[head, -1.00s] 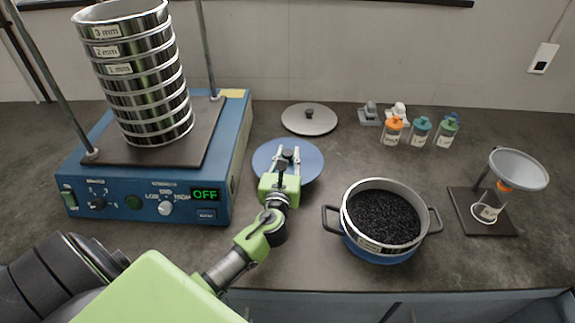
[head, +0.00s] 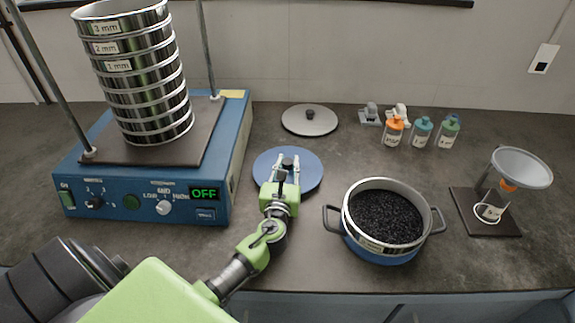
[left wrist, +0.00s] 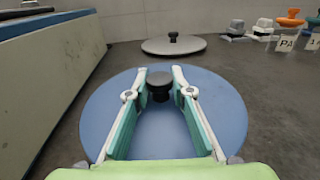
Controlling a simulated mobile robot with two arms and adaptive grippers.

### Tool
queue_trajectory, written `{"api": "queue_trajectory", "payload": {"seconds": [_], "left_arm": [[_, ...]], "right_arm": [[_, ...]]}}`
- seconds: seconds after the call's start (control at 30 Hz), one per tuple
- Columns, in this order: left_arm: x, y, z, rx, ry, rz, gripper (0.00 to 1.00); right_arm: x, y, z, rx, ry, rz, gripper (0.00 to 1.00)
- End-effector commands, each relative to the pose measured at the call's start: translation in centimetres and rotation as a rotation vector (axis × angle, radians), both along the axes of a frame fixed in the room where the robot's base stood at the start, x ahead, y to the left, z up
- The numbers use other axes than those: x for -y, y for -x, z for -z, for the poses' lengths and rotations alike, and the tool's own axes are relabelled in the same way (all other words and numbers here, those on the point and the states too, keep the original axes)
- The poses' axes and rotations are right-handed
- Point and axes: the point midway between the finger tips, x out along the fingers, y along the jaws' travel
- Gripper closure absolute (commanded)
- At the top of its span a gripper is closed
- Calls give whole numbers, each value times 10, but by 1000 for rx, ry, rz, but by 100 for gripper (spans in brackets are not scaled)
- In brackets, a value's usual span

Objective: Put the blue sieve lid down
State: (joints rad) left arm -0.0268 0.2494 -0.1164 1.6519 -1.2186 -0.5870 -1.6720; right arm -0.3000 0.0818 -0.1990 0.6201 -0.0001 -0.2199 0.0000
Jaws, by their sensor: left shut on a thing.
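The blue sieve lid (head: 308,181) is a flat round disc with a dark knob (head: 288,160) at its middle. It is level over the counter, between the shaker and the pot; I cannot tell whether its underside touches the counter. My left gripper (head: 284,168) comes in from the front, with its fingers on both sides of the knob, shut on the lid. The left wrist view shows the knob (left wrist: 160,86) between the fingertips and the blue disc (left wrist: 220,105) around them. My right gripper is not in view.
The blue shaker (head: 150,190), reading OFF, stands left with a sieve stack (head: 150,90). A grey lid (head: 310,122) lies behind. A pot (head: 330,218) holding a sieve of black grains is at right. Bottles (head: 421,132) and a funnel stand (head: 485,228) are farther right.

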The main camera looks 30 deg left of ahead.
Motion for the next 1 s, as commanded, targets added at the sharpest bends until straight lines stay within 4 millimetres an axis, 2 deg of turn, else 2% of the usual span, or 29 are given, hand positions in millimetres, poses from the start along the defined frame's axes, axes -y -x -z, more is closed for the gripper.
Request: {"api": "queue_trajectory", "payload": {"seconds": [0.03,0.1,0.43,0.6,0.67,1.0], "left_arm": [[1,3,12,-20,7,1,76],[2,3,13,-22,8,1,62],[3,4,15,-25,13,3,62],[4,4,-1,-23,16,4,62],[9,15,5,-27,15,4,62],[40,82,-5,-18,10,1,62]], "right_arm": [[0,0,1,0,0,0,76],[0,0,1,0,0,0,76],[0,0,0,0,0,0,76],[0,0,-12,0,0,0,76],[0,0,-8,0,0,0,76],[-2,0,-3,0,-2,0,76]]}}
